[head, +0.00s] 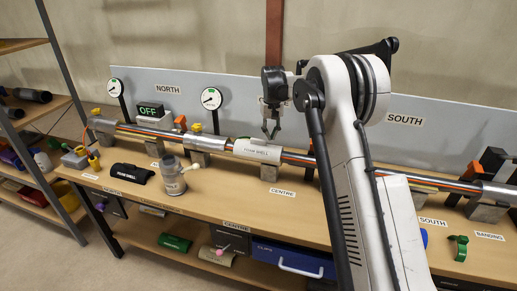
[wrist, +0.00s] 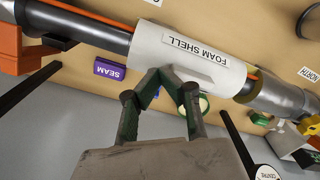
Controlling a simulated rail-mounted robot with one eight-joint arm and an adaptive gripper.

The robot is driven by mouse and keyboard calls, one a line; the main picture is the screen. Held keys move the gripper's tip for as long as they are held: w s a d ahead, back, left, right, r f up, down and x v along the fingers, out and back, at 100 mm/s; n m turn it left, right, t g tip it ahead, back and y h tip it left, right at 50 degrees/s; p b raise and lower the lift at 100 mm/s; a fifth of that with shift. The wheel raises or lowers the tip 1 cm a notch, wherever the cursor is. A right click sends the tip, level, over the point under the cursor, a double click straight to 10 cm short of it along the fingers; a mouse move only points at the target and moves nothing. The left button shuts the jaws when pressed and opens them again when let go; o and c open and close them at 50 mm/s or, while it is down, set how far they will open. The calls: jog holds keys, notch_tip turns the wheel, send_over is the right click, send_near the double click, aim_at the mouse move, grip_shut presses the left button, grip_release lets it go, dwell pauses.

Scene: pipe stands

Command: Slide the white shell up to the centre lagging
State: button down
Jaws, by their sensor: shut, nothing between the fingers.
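The white foam shell (head: 258,152) sits around the pipe near the middle of the bench, its label upright in the head view. It also shows in the wrist view (wrist: 170,50). The silver lagging (head: 206,142) is on the pipe just left of the shell. In the wrist view this lagging (wrist: 283,97) lies to the right, with a short gap of dark pipe and orange strip between them. My gripper (head: 271,134) is shut and empty at the shell's back side. Its fingertips (wrist: 172,80) overlap the shell's edge in the wrist view; I cannot tell whether they touch.
Pipe stands (head: 269,172) hold the pipe. A grey can (head: 173,178) and a black foam shell (head: 132,173) lie on the bench in front. Gauges (head: 212,98) stand behind the pipe. In the wrist view, a purple SEAM block (wrist: 110,71) lies beyond the fingers.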

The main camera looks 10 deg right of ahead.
aim_at(262, 140)
jog(key=shift+f, duration=0.1)
dwell(0.3)
jog(key=shift+f+b, duration=0.9)
jog(key=shift+f, duration=0.45)
jog(key=shift+w+a, duration=0.5)
jog(key=shift+a, duration=0.4)
jog(key=shift+w+a, duration=0.5)
jog(key=shift+a, duration=0.4)
jog(key=shift+s+d, duration=0.1)
jog(key=shift+s+d+b, duration=0.2)
jog(key=shift+d+b, duration=0.1)
jog(key=shift+d, duration=0.1)
jog(key=shift+r, duration=0.1)
jog(key=shift+r+p, duration=1.3)
jog(key=shift+r, duration=2.15)
jog(key=shift+r, duration=0.1)
